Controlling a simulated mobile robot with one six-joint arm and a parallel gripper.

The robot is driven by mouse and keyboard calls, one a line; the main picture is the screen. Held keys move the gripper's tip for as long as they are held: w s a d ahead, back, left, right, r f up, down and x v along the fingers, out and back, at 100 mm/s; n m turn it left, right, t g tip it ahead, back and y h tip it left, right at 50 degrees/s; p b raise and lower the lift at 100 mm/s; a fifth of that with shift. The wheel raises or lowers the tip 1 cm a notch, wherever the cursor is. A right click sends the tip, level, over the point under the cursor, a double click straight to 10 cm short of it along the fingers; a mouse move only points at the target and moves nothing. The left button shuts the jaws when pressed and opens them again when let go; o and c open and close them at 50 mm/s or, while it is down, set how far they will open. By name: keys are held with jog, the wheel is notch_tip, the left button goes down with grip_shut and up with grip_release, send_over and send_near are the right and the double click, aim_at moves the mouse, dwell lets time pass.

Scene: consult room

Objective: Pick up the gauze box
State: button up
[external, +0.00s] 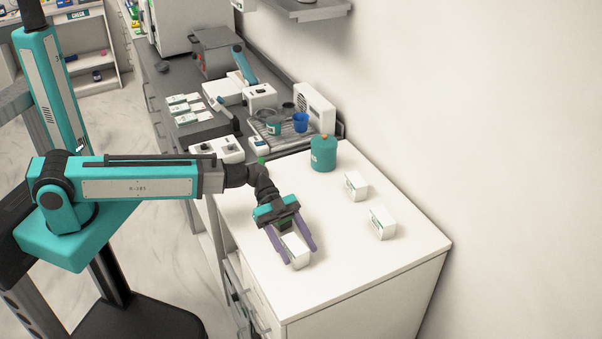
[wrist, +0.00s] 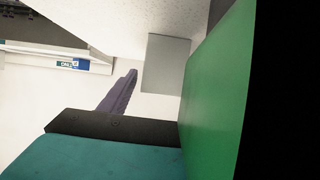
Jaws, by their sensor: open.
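A small white box with a green-marked side (external: 295,249) stands on the white counter top near its front edge. It looks like a gauze box, but its print is too small to read. My gripper (external: 300,256) is open, with its two purple fingers reaching down on either side of this box. I cannot tell whether either finger touches it. In the wrist view, one purple finger (wrist: 120,92) shows beside a plain grey block (wrist: 167,64), which may be the box's shaded face. A large green surface covers the right of that view.
Two similar white boxes stand apart to the right, one farther back (external: 357,186) and one nearer (external: 383,223). A grey tray with cups (external: 270,121) lies beyond.

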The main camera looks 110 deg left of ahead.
aim_at(296, 245)
jog(key=c, duration=1.2)
jog(key=shift+o, duration=0.2)
jog(key=shift+r, duration=0.15)
jog(key=shift+r+b, duration=1.75)
jog(key=shift+r, duration=3.1)
